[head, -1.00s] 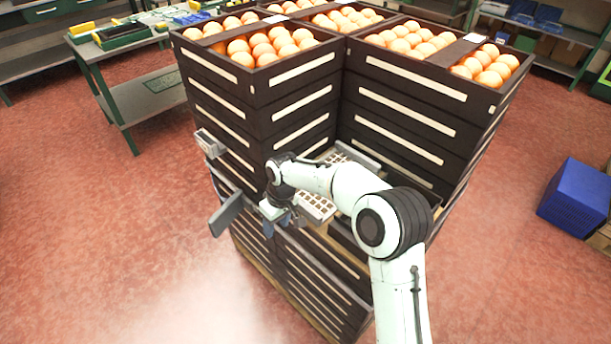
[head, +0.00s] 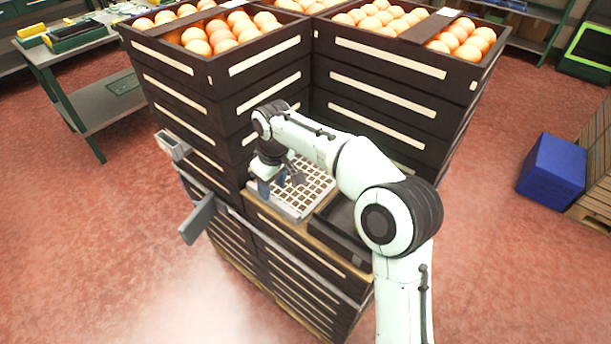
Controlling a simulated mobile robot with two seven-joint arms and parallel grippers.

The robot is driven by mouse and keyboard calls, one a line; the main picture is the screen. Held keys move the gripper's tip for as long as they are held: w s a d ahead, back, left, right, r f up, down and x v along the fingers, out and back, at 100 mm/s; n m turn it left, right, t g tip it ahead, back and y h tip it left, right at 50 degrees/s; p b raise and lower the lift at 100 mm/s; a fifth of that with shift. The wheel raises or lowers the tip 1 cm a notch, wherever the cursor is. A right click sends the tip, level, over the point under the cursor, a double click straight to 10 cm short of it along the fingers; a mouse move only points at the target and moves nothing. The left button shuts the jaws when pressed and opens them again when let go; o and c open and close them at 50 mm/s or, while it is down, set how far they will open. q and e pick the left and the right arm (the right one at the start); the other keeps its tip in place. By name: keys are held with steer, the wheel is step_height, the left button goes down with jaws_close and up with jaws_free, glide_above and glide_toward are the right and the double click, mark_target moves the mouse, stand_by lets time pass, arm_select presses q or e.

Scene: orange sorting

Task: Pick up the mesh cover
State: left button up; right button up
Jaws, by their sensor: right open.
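A pale grid panel with square openings, which I take to be the mesh cover (head: 317,191), lies in the notch between the stacked dark crates, on the lower stack. My right gripper (head: 280,182) is open and points down over the left part of the panel. The gripper and wrist hide some of its left and back. I cannot tell whether the fingers touch it. My left gripper is not in view.
Tall dark crates (head: 262,83) full of oranges (head: 214,36) rise behind and left of the panel. A dark tray (head: 340,222) sits right of it. Grey fixtures (head: 197,218) stick out at left. A blue box (head: 553,172) stands at right. Red floor is clear in front.

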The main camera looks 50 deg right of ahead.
mark_target(272, 198)
steer(key=f, duration=0.3)
steer(key=f+b, duration=0.1)
steer(key=f, duration=0.1)
steer(key=shift+w+f, duration=0.1)
steer(key=shift+w, duration=0.3)
jaws_close()
